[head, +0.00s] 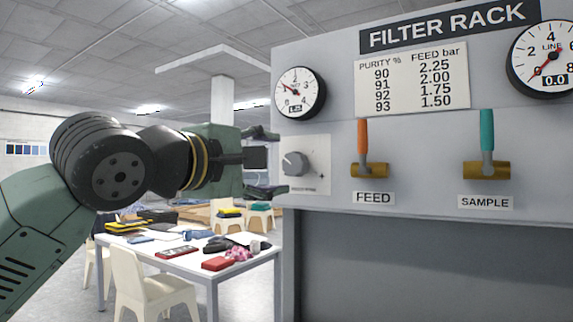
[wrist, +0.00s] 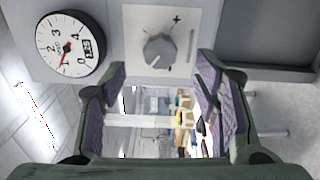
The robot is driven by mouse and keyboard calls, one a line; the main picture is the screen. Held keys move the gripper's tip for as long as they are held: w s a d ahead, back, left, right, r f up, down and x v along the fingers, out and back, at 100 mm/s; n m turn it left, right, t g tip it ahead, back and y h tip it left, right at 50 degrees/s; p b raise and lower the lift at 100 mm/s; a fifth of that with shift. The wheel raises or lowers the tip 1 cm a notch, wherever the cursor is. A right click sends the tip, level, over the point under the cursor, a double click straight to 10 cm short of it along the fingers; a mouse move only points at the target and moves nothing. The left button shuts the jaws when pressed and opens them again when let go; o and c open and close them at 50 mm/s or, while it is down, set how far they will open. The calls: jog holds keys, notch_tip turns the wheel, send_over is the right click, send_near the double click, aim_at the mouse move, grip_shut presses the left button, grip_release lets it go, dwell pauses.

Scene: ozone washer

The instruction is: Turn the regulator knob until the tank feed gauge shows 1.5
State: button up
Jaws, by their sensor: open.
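The regulator knob (head: 294,163) is a grey dial with a pointer on a pale plate at the panel's left edge. It also shows in the wrist view (wrist: 160,50), just beyond the fingertips. The round white gauge (head: 299,93) above the knob has a red needle and a small display that seems to read 1.25; its name is too small to read. The gauge also shows in the wrist view (wrist: 68,47). My gripper (head: 270,162) is open and empty, just left of the knob and facing it. The fingers (wrist: 161,72) appear apart from the knob, one on either side.
A FEED valve with an orange lever (head: 362,140) and a SAMPLE valve with a teal lever (head: 487,130) stick out right of the knob. A LINE gauge (head: 545,60) reads 0.0. A purity chart (head: 412,82) pairs 93 with 1.50. A cluttered table (head: 150,250) stands behind.

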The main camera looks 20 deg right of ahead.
jog(key=v, duration=0.3)
jog(key=shift+s+a, duration=0.25)
jog(key=shift+s, duration=0.05)
